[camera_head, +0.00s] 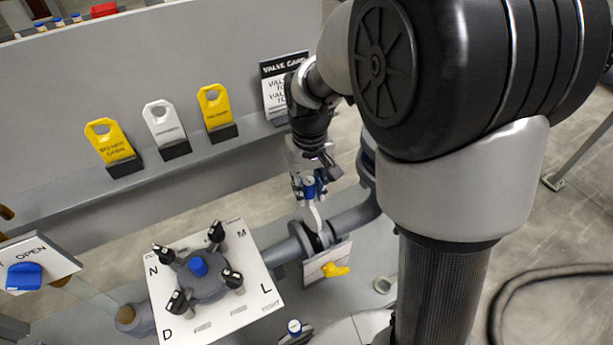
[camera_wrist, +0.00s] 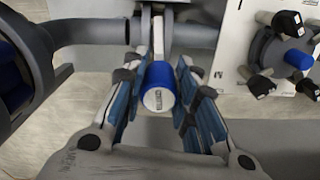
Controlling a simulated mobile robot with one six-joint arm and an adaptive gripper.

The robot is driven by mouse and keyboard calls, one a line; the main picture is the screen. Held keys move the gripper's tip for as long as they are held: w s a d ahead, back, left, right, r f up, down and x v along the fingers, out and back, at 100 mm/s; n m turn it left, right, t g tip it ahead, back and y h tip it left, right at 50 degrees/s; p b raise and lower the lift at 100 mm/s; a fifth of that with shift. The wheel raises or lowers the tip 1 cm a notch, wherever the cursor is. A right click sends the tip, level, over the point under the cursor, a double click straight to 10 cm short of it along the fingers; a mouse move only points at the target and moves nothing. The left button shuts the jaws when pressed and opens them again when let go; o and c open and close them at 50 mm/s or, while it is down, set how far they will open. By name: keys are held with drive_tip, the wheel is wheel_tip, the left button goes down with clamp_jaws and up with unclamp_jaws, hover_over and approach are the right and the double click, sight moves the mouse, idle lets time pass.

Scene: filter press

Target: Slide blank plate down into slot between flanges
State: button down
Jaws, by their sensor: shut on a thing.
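The blank plate (camera_head: 314,216) is a thin light-grey plate with a blue handle (camera_head: 309,187). My gripper (camera_head: 308,188) is shut on this handle and holds the plate above the pipe. In the wrist view, my gripper's blue-padded fingers (camera_wrist: 160,85) flank the blue handle (camera_wrist: 158,88), whose pale end face carries a label. The flanges (camera_head: 301,238) are grey discs on the pipe, directly below the plate. The plate's lower edge is at the gap between them; how deep it sits I cannot tell. The flange pair also shows in the wrist view (camera_wrist: 146,30).
A white panel (camera_head: 246,295) with black knobs around a grey hub with a blue centre lies left of the flanges. A yellow wing handle (camera_head: 335,270) is just below the flanges. Yellow and white tags (camera_head: 163,124) stand on the ledge behind. An OPEN sign (camera_head: 35,262) is at left.

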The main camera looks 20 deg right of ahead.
sight(308, 222)
drive_tip(key=shift+w+r+m+p, duration=0.3)
drive_tip(key=shift+w+r+m, duration=0.05)
drive_tip(key=shift+w+m, duration=0.05)
drive_tip(key=shift+f, duration=0.2)
drive_tip(key=shift+f+b, duration=6.3)
drive_tip(key=shift+f, duration=1.75)
drive_tip(key=c, duration=1.2)
unclamp_jaws()
drive_tip(key=shift+r, duration=0.1)
